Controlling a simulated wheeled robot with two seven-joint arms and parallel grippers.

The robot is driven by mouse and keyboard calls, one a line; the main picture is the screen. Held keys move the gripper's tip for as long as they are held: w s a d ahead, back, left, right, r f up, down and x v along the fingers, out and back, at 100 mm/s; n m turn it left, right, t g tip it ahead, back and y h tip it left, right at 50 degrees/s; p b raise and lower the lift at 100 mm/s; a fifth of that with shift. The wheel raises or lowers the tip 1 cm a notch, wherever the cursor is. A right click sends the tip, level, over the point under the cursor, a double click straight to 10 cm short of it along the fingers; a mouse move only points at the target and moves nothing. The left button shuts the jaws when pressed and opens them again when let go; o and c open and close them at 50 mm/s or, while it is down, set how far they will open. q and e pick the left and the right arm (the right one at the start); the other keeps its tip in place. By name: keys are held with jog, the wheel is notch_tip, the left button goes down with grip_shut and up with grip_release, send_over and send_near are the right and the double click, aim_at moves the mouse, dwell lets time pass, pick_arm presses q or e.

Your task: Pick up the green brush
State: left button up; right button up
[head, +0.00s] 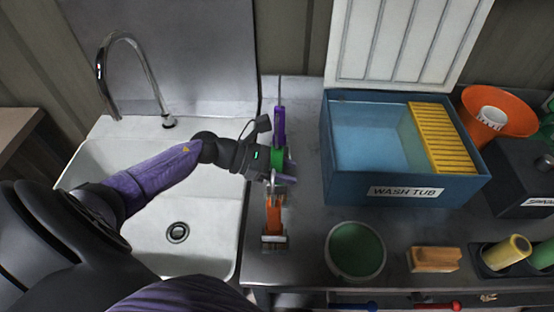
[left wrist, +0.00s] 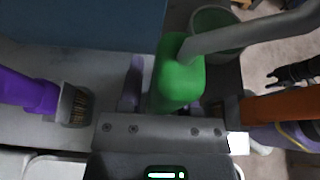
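The green brush (head: 278,157) is at the left end of the metal bench, between a purple brush and an orange brush. My left gripper (head: 284,178) is at it and hides much of it in the head view. In the left wrist view the green handle (left wrist: 178,85) stands between the fingers, with a gap beside the left finger (left wrist: 133,85). The fingers look open around it. The right finger is dark and hard to make out. The brush's lower part is hidden. My right gripper is in neither view.
The purple brush (head: 279,122) and orange brush (head: 273,215) are close on either side. The blue wash tub (head: 345,185) stands right of the gripper. A green-filled round container (head: 355,250) and a wooden block brush (head: 433,259) are nearer the front. A sink (head: 200,215) is left.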

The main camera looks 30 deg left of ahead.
pick_arm(q)
grip_shut()
